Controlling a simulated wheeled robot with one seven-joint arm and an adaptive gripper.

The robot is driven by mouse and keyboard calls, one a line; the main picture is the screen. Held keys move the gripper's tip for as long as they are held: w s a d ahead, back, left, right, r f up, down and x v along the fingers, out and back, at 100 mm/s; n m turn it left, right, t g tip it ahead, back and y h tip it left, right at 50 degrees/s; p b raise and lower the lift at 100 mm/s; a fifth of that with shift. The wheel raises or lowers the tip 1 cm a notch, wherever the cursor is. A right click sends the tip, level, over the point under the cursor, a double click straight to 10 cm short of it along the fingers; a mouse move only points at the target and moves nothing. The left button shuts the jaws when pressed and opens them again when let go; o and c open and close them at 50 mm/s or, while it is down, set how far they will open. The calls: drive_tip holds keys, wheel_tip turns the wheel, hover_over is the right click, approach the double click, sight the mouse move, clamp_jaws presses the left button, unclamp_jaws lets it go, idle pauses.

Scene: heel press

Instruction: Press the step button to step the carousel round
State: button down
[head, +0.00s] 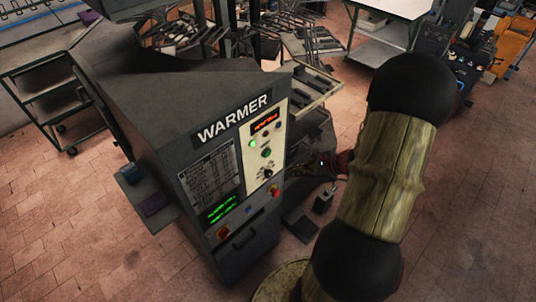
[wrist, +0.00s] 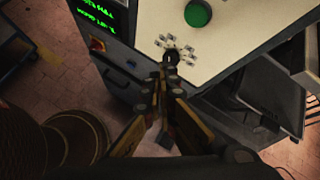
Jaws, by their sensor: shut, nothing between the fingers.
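The grey WARMER cabinet (head: 150,110) has a pale control panel (head: 270,118) on its face. A round green button (head: 266,153) sits mid-panel, above a black rotary knob (head: 268,172). In the wrist view the green button (wrist: 198,13) is near the top edge, and the knob (wrist: 171,57) lies just beyond my fingertips. No label reading "step" is legible. My gripper (head: 316,165) is shut and empty, right of the panel in the head view. In the wrist view my gripper (wrist: 168,72) points toward the knob; I cannot tell whether they touch. The carousel is not clearly identifiable.
A lit green lamp (head: 252,143) and a red display (head: 267,122) are higher on the panel. A red mushroom button (head: 275,191) and a red-yellow switch (head: 223,231) sit lower on the cabinet. An open shelf (head: 318,90) juts out at the cabinet's right.

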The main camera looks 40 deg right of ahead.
sight(267, 153)
drive_tip(key=w, duration=0.8)
drive_tip(key=shift+w+a, duration=0.2)
drive_tip(key=shift+a, duration=0.15)
drive_tip(key=shift+w+b, duration=0.1)
drive_tip(key=shift+b, duration=0.25)
idle(0.8)
drive_tip(key=shift+w, duration=0.3)
